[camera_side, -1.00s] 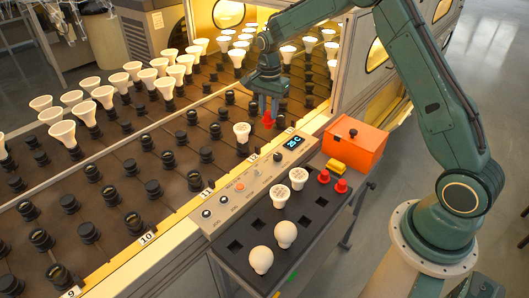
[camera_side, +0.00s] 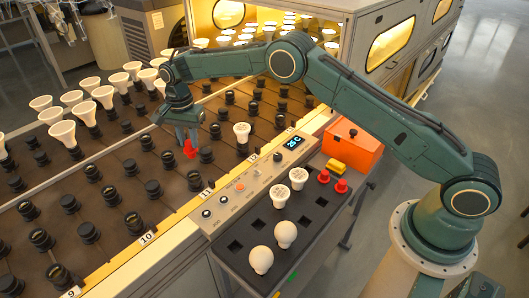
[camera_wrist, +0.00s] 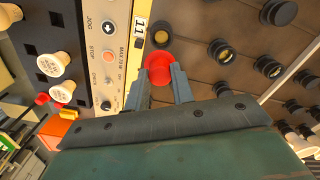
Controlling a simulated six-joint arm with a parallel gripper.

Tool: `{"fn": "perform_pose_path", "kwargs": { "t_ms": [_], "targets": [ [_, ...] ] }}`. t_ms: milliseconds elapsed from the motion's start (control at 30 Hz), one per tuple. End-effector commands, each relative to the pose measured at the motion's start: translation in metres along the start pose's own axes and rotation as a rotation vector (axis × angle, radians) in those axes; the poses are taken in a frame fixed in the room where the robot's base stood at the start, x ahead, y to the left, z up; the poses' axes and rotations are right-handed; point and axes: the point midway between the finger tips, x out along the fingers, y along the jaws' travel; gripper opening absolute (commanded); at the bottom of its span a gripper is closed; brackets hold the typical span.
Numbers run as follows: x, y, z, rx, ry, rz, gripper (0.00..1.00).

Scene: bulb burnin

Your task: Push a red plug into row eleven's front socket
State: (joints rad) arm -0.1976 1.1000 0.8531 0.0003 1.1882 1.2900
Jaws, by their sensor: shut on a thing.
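My gripper (camera_side: 188,142) is shut on a red plug (camera_side: 190,150) and holds it above the socket board. In the wrist view the plug (camera_wrist: 158,66) sits between the two fingertips (camera_wrist: 160,78). Row eleven's front socket (camera_wrist: 162,37), a dark ring with an amber centre, shows just past the plug, beside the "11" label (camera_wrist: 139,28). In the side view this socket (camera_side: 193,180) stands near the label (camera_side: 207,194), below and slightly right of the plug. The plug and socket look apart; the exact height gap is unclear.
Two more red plugs (camera_side: 332,181) stand on the dark tray (camera_side: 236,262) with several white bulbs. An orange box (camera_side: 352,146) is behind them. A control panel (camera_side: 262,180) borders the board. A bulb (camera_side: 242,130) stands in a socket to the right; many fill the back.

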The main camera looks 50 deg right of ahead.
Motion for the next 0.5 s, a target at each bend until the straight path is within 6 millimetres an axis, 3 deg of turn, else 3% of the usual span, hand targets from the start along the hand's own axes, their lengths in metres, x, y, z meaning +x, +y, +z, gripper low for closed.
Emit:
{"fn": "perform_pose_path", "kwargs": {
  "t_ms": [500],
  "targets": [
    [0.0072, -0.005, 0.0078, -0.012, 0.0, 0.001, 0.02]
  ]
}}
